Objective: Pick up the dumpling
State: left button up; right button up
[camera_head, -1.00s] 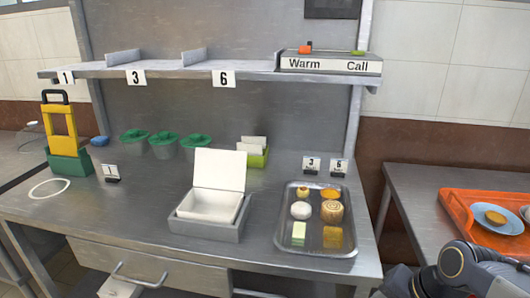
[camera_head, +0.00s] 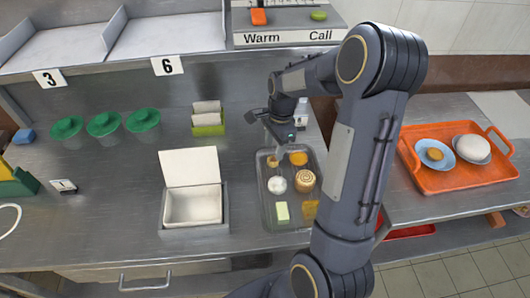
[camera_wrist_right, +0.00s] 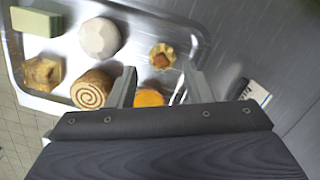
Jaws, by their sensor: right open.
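The dumpling (camera_head: 272,161), small and yellow with an orange-brown top, sits at the back left of a metal tray (camera_head: 264,208). It also shows in the right wrist view (camera_wrist_right: 161,56), just beyond the fingertips and untouched. My right gripper (camera_head: 279,142) is above the back of the tray, close to the dumpling. In the right wrist view my right gripper (camera_wrist_right: 160,88) is open and empty, with an orange round piece (camera_wrist_right: 148,98) showing between its fingers. My left gripper is not in view.
The tray also holds a white bun (camera_head: 277,185), a spiral roll (camera_head: 305,180), a green block (camera_head: 282,211) and a golden square piece (camera_head: 310,208). An open white box (camera_head: 193,205) stands left of the tray. An orange tray (camera_head: 447,184) with dishes is at the right.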

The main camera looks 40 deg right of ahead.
aim_at(274, 157)
notch_tip(274, 157, down, 5)
jog(key=shift+w+d+r+p, duration=0.1)
jog(key=shift+w+p, duration=0.05)
jog(key=shift+p, duration=0.3)
jog(key=shift+f, duration=0.6)
jog(key=c, duration=0.8)
